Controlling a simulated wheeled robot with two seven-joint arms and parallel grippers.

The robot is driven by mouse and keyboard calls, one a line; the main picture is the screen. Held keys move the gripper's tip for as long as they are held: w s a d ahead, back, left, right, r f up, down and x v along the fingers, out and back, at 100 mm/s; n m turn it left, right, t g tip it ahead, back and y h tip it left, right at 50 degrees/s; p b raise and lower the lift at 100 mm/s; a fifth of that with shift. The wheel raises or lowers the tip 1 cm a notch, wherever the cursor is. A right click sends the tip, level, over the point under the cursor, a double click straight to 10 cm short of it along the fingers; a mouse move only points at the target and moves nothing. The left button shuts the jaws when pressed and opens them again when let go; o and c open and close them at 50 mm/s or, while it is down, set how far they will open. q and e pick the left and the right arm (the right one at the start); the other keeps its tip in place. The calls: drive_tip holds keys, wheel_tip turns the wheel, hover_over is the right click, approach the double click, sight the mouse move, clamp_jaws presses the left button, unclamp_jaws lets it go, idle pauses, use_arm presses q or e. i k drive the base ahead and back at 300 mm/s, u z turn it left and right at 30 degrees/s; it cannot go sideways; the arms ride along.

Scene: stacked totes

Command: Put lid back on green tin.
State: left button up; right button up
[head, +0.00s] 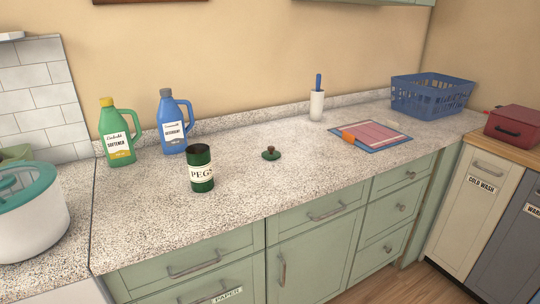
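The green tin (201,182) stands upright on the speckled countertop in the head view, left of the middle. It has a cream label reading "PEGS", and its top looks open and dark inside. A small round green lid (271,155) with a brown knob lies flat on the counter, knob up, to the right of the tin and apart from it. Neither of my grippers shows in the head view.
A green softener bottle (117,135) and a blue detergent bottle (174,123) stand behind the tin. A white tub (32,222) is at the left. A white holder (316,106), a pink-and-blue mat (371,136) and a blue basket (432,94) lie rightward. Counter between tin and lid is clear.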

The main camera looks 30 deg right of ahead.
sight(198, 156)
drive_tip(key=z, duration=2.55)
drive_tip(key=i, duration=2.05)
drive_tip(key=u, duration=3.45)
